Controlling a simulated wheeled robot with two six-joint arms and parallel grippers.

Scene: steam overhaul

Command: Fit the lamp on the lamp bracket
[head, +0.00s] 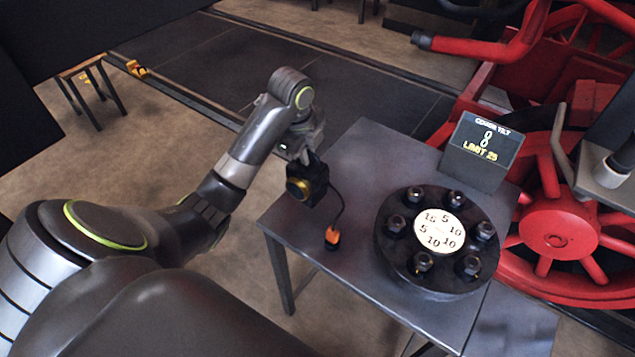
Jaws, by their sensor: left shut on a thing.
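My left gripper (305,158) reaches in from the left and points down beside the table's left edge. It is shut on a small black thing with a round amber lens (297,188), which looks like the lamp. The lamp is held in the air, with its lens facing left and toward me. A thin dark cable runs from it to an orange and black piece (332,238) at the table's left side. I cannot pick out the lamp bracket with certainty. My right gripper is not in view.
The grey table (355,160) carries a round black cover (400,255) with several large nuts and a numbered white disc. A small display (482,150) stands behind it. A red spoked wheel (560,225) and red frame fill the right. Floor at the left is mostly clear.

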